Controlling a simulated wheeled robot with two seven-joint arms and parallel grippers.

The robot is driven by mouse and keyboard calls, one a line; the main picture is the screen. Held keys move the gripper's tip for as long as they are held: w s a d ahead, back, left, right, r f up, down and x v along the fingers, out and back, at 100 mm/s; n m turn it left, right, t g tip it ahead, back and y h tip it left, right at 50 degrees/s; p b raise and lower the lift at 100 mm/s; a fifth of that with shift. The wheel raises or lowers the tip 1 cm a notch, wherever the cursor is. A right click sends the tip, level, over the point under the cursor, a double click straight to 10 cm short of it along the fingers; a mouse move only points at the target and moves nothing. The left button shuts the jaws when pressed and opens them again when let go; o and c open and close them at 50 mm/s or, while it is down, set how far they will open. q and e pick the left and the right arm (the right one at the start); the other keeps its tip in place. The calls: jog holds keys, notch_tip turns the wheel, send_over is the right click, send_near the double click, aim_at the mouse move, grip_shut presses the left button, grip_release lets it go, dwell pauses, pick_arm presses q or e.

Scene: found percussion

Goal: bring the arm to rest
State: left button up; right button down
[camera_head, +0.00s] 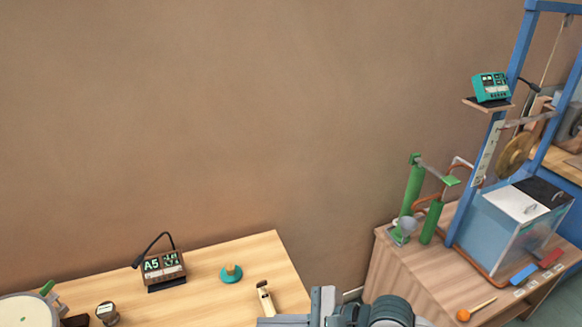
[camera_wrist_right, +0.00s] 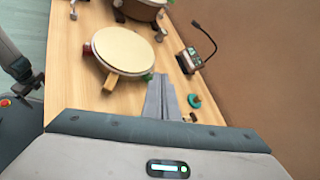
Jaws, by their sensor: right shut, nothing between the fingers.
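My right gripper (camera_wrist_right: 162,88) shows in the right wrist view with its grey fingers together and nothing between them. It is over or near the wooden table (camera_wrist_right: 62,82), beside a round drum with a pale head (camera_wrist_right: 123,50); I cannot tell its height above the table. In the head view, part of my right arm (camera_head: 385,312) shows at the bottom edge, beside the right end of the table (camera_head: 215,262). My left gripper is not in the head view.
A tuner marked A5 (camera_head: 164,266), a teal knobbed disc (camera_head: 232,273) and a small wooden piece (camera_head: 266,298) lie on the table. At right, a second bench (camera_head: 405,268) holds a clear tank (camera_head: 500,232), green cylinders (camera_head: 412,187) and an orange-headed mallet (camera_head: 464,315). A gong (camera_head: 514,155) hangs above.

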notch_tip(320, 180, up, 17)
jog(key=d+m+t+y, duration=0.2)
jog(key=m+t+y, duration=0.55)
jog(key=m, duration=0.65)
jog(key=w+d+r+m+t+h, duration=0.1)
jog(key=w+d+m+t+h, duration=0.4)
jog(key=d+m+t+h, duration=0.75)
jog(key=d+f+m+g+h, duration=0.6)
jog(key=d+f+m+h, duration=0.45)
jog(key=m, duration=0.75)
jog(key=s+d+f+m+g, duration=0.25)
jog(key=s+f+g, duration=0.2)
jog(key=f, duration=0.45)
jog(key=s+d+f+m+g, duration=0.25)
jog(key=s+f+m, duration=0.2)
jog(key=f, duration=0.45)
jog(key=s+a+f+m+g+y, duration=0.1)
jog(key=s+a+f+g+y, duration=0.2)
jog(key=s, duration=0.5)
jog(key=s+f+m+g, duration=0.1)
jog(key=s+f+g, duration=0.35)
jog(key=s, duration=0.35)
notch_tip(320, 180, down, 30)
jog(key=s+b, duration=0.1)
jog(key=s+d+f+g+b, duration=0.1)
jog(key=s+d+f, duration=0.2)
jog(key=s+f, duration=1.5)
jog(key=shift+g, duration=0.35)
